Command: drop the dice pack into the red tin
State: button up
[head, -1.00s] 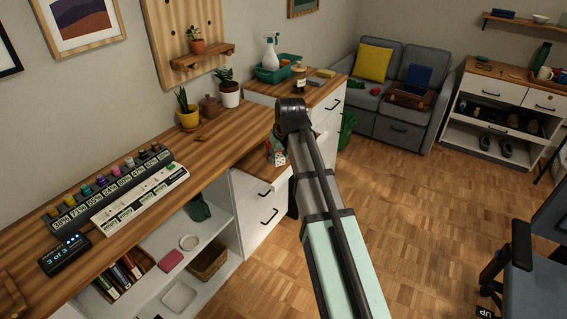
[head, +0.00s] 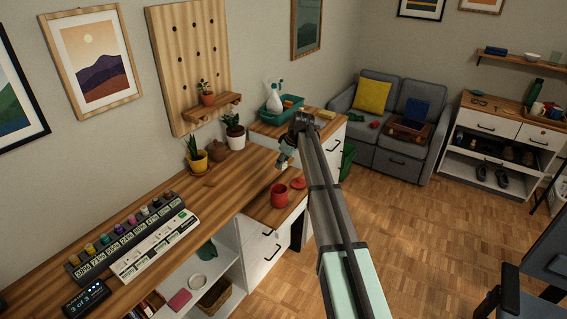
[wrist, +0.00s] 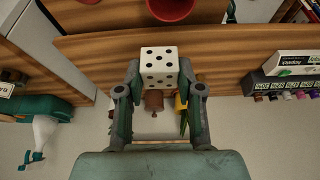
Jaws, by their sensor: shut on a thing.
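The dice pack (wrist: 160,62) is a white block with black dots, held between the two fingertips of my gripper (wrist: 159,75) in the wrist view. In the head view my gripper (head: 284,160) hangs above the low surface, and the dice pack cannot be made out there. The red tin (head: 279,197) stands upright and open on the wooden top of the low drawer unit, below my gripper. In the wrist view the red tin (wrist: 171,8) is partly cut off at the top edge, apart from the dice pack.
A red lid (head: 297,183) lies beside the tin. A teal caddy (head: 284,103) with a spray bottle stands on the cabinet behind.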

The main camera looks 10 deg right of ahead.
notch_tip(320, 180, down, 6)
jog(key=shift+r+b, duration=0.25)
jog(key=shift+b, duration=0.7)
jog(key=o, duration=1.2)
jog(key=shift+r, duration=0.1)
jog(key=v, duration=1.2)
